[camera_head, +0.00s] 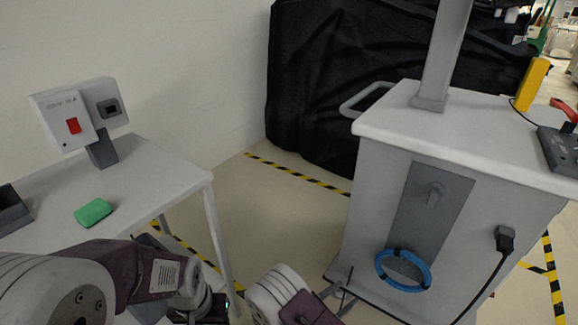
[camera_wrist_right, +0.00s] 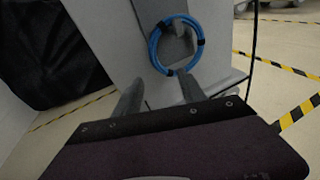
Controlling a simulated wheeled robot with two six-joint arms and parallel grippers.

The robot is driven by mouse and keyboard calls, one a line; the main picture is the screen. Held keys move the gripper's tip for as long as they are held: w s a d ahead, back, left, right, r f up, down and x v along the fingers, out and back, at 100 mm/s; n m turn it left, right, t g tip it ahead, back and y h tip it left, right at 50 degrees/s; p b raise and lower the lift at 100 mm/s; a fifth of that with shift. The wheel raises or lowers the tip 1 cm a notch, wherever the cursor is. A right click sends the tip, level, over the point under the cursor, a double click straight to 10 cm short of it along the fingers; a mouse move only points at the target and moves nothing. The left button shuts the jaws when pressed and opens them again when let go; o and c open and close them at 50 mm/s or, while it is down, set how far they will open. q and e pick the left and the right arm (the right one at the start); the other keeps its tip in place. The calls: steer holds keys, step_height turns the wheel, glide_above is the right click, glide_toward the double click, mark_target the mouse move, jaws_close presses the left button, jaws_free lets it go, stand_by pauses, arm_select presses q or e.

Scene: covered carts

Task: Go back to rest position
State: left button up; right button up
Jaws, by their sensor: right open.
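My right gripper (camera_head: 340,288) is low in front of the grey-white cart (camera_head: 376,200), at the bottom of the head view. In the right wrist view its two fingers (camera_wrist_right: 160,92) are apart with nothing between them. A blue cable ring (camera_head: 404,287) is against the lower part of the cart's grey panel (camera_head: 432,190). In the right wrist view the ring (camera_wrist_right: 154,48) lies beyond the fingers, apart from them. My left arm crosses the lower left of the head view. Its dark gripper end (camera_head: 205,308) is partly cut off, and its jaws cannot be made out.
A white table (camera_head: 150,170) at left holds a green block (camera_head: 93,212), a dark tray (camera_head: 12,210) and a box with a red switch (camera_head: 73,126). A black-covered object (camera_head: 320,80) stands behind. The cart carries a post, a yellow device (camera_head: 531,85) and a hanging cable.

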steer(key=s+d+r+m+g+h, duration=0.1)
steer(key=s+d+r+m+g, duration=0.1)
steer(key=d+r+m+g, duration=0.75)
steer(key=s+d+r+m+g+y, duration=0.2)
steer(key=s+m+y, duration=0.2)
steer(key=s+m, duration=0.15)
steer(key=s+d+r+m+g+y, duration=0.1)
steer(key=s+m+y, duration=0.35)
steer(key=s, duration=0.25)
steer(key=w+a+f+m+t+y, duration=0.15)
steer(key=a+m+t+y, duration=0.35)
steer(key=a, duration=0.5)
step_height(320, 180, up, 31)
steer(key=g+p, duration=0.1)
steer(key=p, duration=3)
steer(key=shift+w+a+f+m+g+p, duration=0.1)
steer(key=shift+m+g+p, duration=0.15)
steer(key=shift+p, duration=0.05)
